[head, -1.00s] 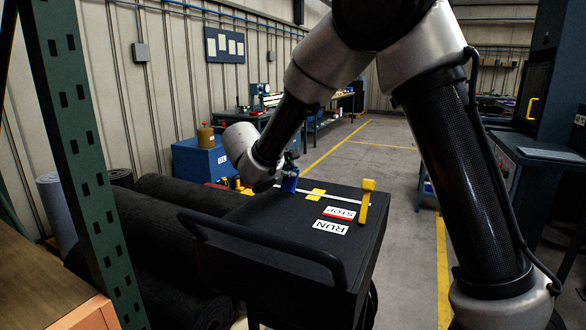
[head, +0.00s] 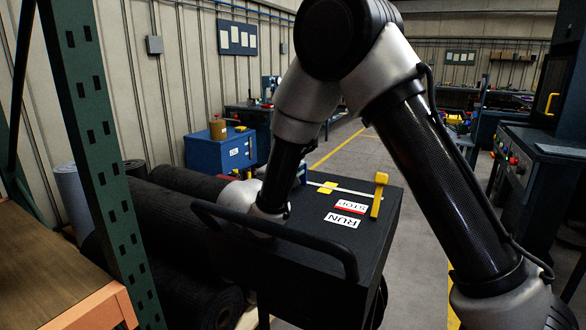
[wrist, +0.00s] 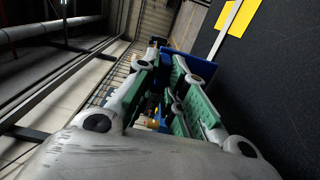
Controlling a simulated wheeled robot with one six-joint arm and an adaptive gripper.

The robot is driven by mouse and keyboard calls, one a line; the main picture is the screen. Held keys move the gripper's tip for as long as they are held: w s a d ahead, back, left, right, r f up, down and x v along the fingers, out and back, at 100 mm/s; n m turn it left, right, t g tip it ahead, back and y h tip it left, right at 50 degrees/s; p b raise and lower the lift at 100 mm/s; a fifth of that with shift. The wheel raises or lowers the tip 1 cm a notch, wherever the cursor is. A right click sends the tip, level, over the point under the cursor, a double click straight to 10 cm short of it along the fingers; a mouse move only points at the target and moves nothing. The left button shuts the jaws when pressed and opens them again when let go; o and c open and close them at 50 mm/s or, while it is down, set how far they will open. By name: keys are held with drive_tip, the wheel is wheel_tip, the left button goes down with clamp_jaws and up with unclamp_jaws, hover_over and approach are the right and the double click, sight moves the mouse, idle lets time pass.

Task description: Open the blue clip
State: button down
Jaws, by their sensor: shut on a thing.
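The blue clip (head: 302,170) is at the far left end of a white bar (head: 348,192) on the black box top; my arm hides most of it in the head view. In the wrist view the blue clip (wrist: 206,64) shows as a blue edge beyond and between my fingers. My gripper (wrist: 172,88), with green finger pads, is shut on the clip. The fingers hide most of it, so I cannot tell how far it is open. In the head view the fingers are hidden behind my wrist.
A yellow lever (head: 379,194) stands at the bar's right end, and a yellow tab (head: 327,187) lies along it. RUN (head: 341,221) and STOP (head: 351,207) labels lie nearer. A black handle rail (head: 290,236) crosses the front.

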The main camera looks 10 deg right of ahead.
drive_tip(key=shift+d+f, duration=0.1)
drive_tip(key=shift+d, duration=0.05)
drive_tip(key=c, duration=1.5)
unclamp_jaws()
